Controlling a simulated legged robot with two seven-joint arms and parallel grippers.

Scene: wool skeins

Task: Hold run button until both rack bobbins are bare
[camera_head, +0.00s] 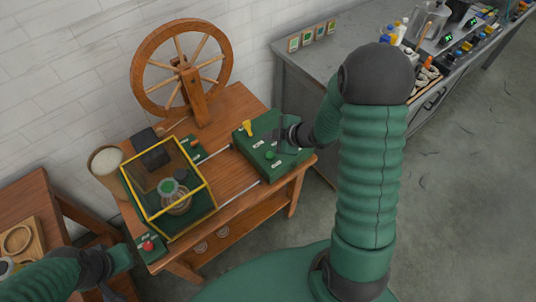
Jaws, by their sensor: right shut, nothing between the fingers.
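My right gripper (279,137) is small and dark in this view, low over the green control box (262,165) on the wooden table. It is shut and empty. A round green button (269,155) shows on the box's top beside it; I cannot tell whether the fingertips touch the box. A yellow knob or lever (247,127) stands at the box's back left. Inside the yellow-framed case (207,187) stand bobbin-like pieces (177,200), one with a green top; how much wool they carry is too small to tell. My left arm enters at lower left; its gripper fingers are not clear.
A wooden spinning wheel (184,62) stands at the table's back. A red button (148,246) on a green block is at the front left corner, near my left arm. A grey bench (300,66) with tools runs along the right.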

